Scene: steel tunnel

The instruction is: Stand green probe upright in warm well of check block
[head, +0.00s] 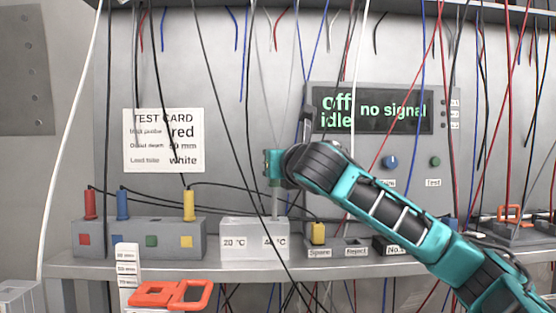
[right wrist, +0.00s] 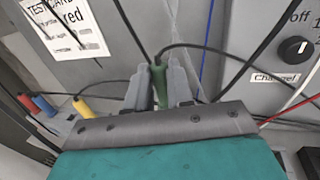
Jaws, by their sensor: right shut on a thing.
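The check block (head: 240,243) is a white block on the shelf, marked 20 °C on its left half and 40 °C on its right. My right gripper (head: 275,180) is above the 40 °C half, shut on the green probe. In the right wrist view the probe's green handle (right wrist: 160,79) stands between the two grey fingers (right wrist: 158,92), with a dark lead rising from its top. In the head view its thin shaft (head: 275,203) points down, roughly upright, to the top of the 40 °C half. I cannot tell whether its tip is inside the well. My left gripper is not in view.
A grey rack (head: 130,240) left of the block holds red, blue and yellow probes. Many loose cables hang in front. A monitor (head: 372,110) reads "off idle" and "no signal". An orange tool (head: 170,294) lies in front.

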